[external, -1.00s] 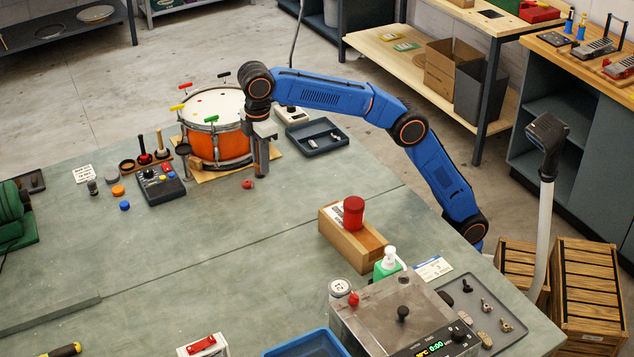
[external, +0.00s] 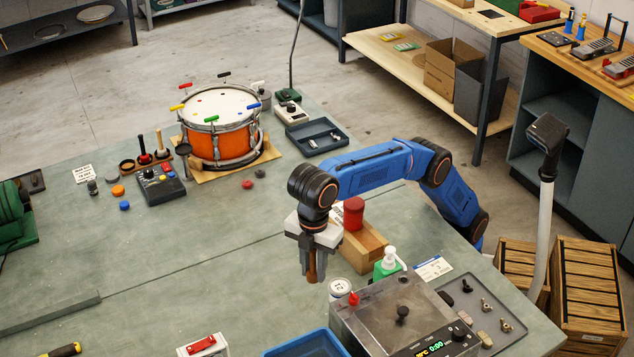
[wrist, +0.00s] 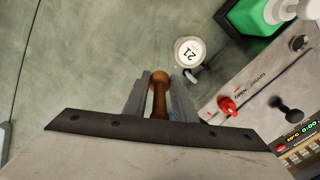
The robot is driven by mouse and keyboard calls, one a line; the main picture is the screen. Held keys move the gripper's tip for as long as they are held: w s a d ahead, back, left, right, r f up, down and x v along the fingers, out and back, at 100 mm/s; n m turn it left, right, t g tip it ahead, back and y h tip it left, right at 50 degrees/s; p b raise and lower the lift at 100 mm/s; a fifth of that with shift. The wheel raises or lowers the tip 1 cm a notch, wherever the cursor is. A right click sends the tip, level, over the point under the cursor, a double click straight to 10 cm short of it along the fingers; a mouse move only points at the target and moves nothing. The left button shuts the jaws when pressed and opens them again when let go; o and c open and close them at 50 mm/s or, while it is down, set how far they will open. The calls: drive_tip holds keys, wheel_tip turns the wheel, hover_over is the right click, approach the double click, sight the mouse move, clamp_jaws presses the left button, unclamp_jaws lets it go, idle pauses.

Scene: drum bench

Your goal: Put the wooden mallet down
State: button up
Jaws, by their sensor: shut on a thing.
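My gripper (external: 309,262) points down over the bench, left of the wooden block with the red cap. It is shut on the wooden mallet (external: 312,269), whose brown end shows between and below the fingers. In the wrist view my gripper (wrist: 160,92) has a finger on each side of the mallet (wrist: 159,103), which shows a brown shaft and a round tip. The rest of the mallet is hidden. I cannot tell whether its lower end touches the green-grey bench top (external: 220,265).
A white numbered jar (external: 340,288) and a metal box with a red knob (external: 400,310) stand close at the right. A blue tray (external: 285,350) is at the front edge. The orange drum (external: 221,146) stands farther back.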

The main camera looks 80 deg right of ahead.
sight(319, 311)
drive_tip(key=shift+s+a+f, duration=0.25)
drive_tip(key=shift+s+f, duration=0.05)
drive_tip(key=shift+f, duration=1.45)
drive_tip(key=shift+s+a+f, duration=0.2)
drive_tip(key=shift+s+f, duration=0.1)
drive_tip(key=shift+f, duration=1.4)
drive_tip(key=shift+s+a+f, duration=0.25)
drive_tip(key=shift+s+f, duration=0.05)
drive_tip(key=shift+f, duration=1.45)
drive_tip(key=shift+f, duration=0.1)
drive_tip(key=o, duration=1)
wheel_tip(319, 311, up, 7)
drive_tip(key=shift+f, duration=0.1)
drive_tip(key=shift+r, duration=0.45)
drive_tip(key=shift+c, duration=0.8)
